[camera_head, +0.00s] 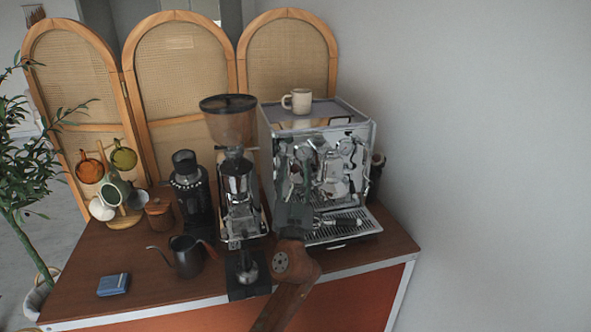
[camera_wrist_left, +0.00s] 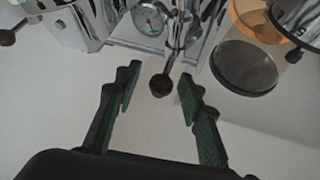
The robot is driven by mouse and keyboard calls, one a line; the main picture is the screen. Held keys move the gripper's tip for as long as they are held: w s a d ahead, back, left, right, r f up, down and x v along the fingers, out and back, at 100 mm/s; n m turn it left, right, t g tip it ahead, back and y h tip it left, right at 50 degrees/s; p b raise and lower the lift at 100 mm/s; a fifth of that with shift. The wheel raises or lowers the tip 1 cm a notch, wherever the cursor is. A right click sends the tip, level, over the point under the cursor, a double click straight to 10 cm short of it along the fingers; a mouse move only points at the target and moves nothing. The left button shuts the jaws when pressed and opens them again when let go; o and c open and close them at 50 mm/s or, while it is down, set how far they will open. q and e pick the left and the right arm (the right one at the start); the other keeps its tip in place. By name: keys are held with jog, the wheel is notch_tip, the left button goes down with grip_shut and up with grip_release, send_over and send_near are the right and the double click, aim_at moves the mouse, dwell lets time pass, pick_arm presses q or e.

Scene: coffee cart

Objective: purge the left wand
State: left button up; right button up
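The chrome espresso machine (camera_head: 352,132) stands at the right of the counter. My left gripper (camera_head: 296,200) is in front of its left side, partly covering its front. In the left wrist view my left gripper (camera_wrist_left: 158,92) is open, its two green-lined fingers apart. A dark round knob (camera_wrist_left: 161,86) on a chrome stem shows between the fingertips, with no clear contact. A round gauge (camera_wrist_left: 149,18) is behind it. I cannot clearly make out the left wand's tube in either view. My right gripper is not in view.
The grinder (camera_head: 238,180) with its tall hopper (camera_head: 229,122) stands close left of the machine. A cream cup (camera_head: 298,100) sits on the machine's top. A black kettle (camera_head: 187,257) and a blue box (camera_head: 113,284) are on the counter's left. A wall is at the right.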

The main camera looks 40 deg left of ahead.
pick_arm(q)
jog(key=v, duration=1.2)
jog(key=shift+d, duration=0.1)
dwell(0.4)
